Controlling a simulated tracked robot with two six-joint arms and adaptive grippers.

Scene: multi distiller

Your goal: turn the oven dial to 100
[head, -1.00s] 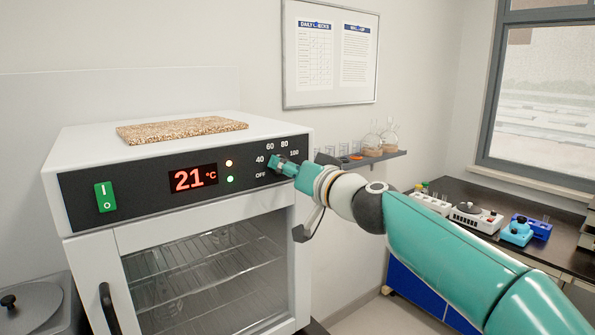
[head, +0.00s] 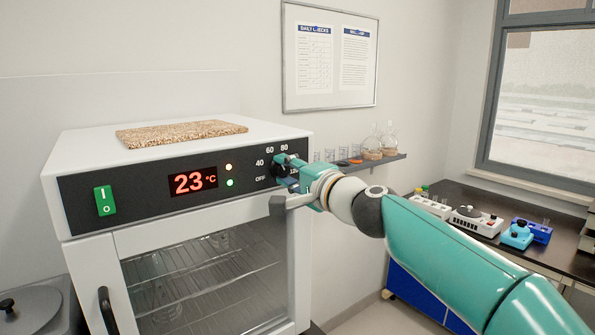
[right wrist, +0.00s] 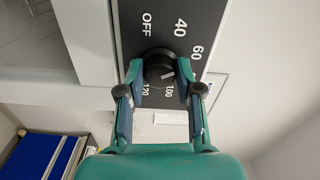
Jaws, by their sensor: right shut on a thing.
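The white oven (head: 200,245) has a black control panel (head: 140,183) with a red display (head: 193,181) reading 23 °C. Its black dial (right wrist: 158,66) sits between the two fingertips of my right gripper (right wrist: 160,84), which is shut on it. The dial also shows in the head view (head: 279,170), partly covered by the gripper. In the right wrist view the dial's white mark points to the lower right, toward the side of the 100 label (right wrist: 169,93). The 80 label is hidden by a finger there. My left gripper is not in view.
A cork-like board (head: 180,132) lies on the oven top. A green switch (head: 105,200) is at the panel's left, and the glass door (head: 205,280) is below. A glassware shelf (head: 370,160) and a dark bench (head: 475,205) stand to the right.

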